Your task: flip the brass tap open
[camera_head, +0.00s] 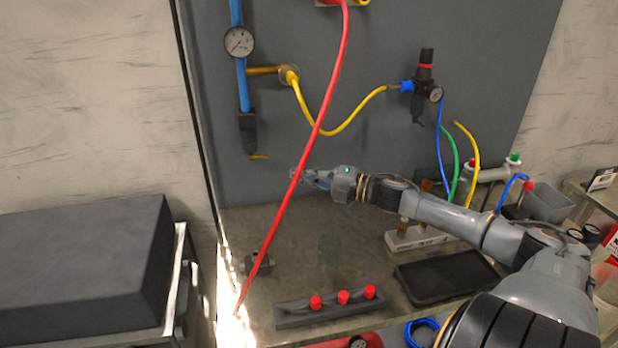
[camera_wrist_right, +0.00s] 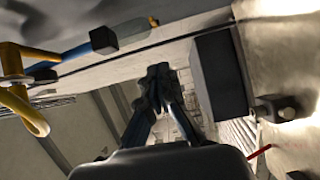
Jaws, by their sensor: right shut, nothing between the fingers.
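On the grey panel, a small brass tap lever (camera_head: 258,157) sticks out to the right at the bottom of a dark drain fitting (camera_head: 247,134) under the blue pipe. In the right wrist view the small brass tip (camera_wrist_right: 153,21) shows at the top, beyond the fitting's bowl (camera_wrist_right: 133,29). My right gripper (camera_head: 312,178) is shut and empty, to the right of the lever and slightly lower, apart from it. Its closed fingers (camera_wrist_right: 160,76) also show in the wrist view. My left gripper is out of view.
A red hose (camera_head: 325,100) hangs across the front, overlapping my right fingertips in the head view. A brass branch (camera_head: 263,70) with a yellow hose (camera_head: 345,128) sits higher up. On the bench are a rack with red caps (camera_head: 325,312) and a black tray (camera_head: 445,278).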

